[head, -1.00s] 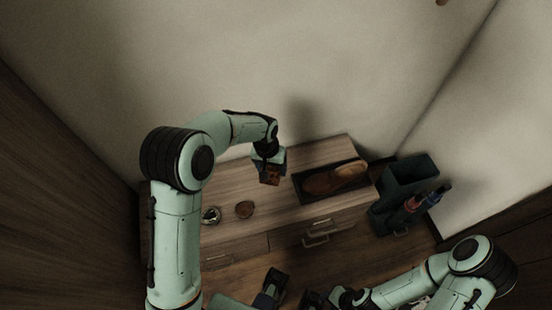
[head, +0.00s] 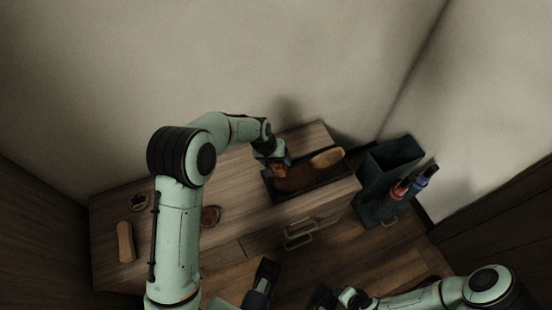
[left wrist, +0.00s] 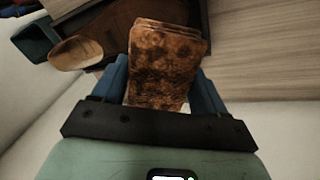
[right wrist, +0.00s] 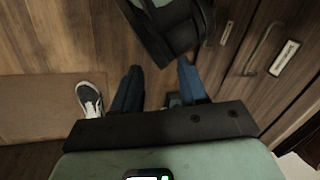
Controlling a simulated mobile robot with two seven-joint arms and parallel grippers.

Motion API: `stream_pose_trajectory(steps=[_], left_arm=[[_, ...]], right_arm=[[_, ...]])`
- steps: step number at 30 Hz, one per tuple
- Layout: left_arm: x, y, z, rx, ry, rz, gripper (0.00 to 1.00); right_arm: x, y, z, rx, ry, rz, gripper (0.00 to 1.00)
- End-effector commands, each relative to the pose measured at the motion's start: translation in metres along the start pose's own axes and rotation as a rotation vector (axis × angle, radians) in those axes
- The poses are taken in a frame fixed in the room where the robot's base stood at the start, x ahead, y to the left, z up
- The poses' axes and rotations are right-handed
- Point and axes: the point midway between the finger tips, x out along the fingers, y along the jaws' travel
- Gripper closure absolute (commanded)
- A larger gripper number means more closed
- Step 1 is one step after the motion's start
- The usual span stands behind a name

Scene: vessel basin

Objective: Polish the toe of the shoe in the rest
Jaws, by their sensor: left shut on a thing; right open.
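The brown shoe (head: 294,181) lies in a dark, shallow rest (head: 345,178) on the wooden cabinet top, its tan opening toward the back right. My left gripper (head: 272,158) is shut on a folded, brown-stained cloth (head: 280,171). The cloth is at the shoe's left, toe end; whether it touches the leather I cannot tell. In the left wrist view the cloth (left wrist: 163,68) stands between the fingers and the shoe (left wrist: 76,53) is at upper left, partly hidden by the cloth. My right gripper (right wrist: 158,72) is open and empty, low in front of the cabinet.
A round tin (head: 138,202), a brown round item (head: 210,215) and a brush (head: 125,241) lie on the cabinet's left. A dark bin (head: 378,200) with red and blue bottles stands right. A sneaker (right wrist: 90,99) lies on a mat (right wrist: 40,105) below.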

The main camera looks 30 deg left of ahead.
Motion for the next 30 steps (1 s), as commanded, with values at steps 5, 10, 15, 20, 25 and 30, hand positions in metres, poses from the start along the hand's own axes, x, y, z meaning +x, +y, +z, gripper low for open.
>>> stream_pose_trajectory(steps=[5, 10, 15, 20, 25, 30], left_arm=[[0.019, -0.001, 0.001, 0.0, -0.002, -0.001, 0.51], [0.034, -0.001, 0.001, 0.001, -0.003, -0.001, 0.51], [0.045, 0.0, 0.001, 0.001, -0.002, -0.001, 0.51], [0.048, 0.0, 0.001, 0.001, -0.001, 0.0, 0.51], [0.047, 0.0, 0.0, 0.001, -0.001, 0.0, 0.51], [0.047, 0.0, 0.0, 0.001, -0.001, 0.0, 0.51]], right_arm=[[0.014, 0.005, -0.017, 0.005, 0.048, 0.004, 0.57], [0.025, 0.01, -0.035, 0.008, 0.098, 0.007, 0.57], [0.032, 0.013, -0.047, 0.011, 0.133, 0.009, 0.57], [0.033, 0.013, -0.053, 0.011, 0.149, 0.01, 0.57], [0.032, 0.013, -0.053, 0.011, 0.15, 0.01, 0.57], [0.032, 0.013, -0.052, 0.011, 0.149, 0.01, 0.57]])
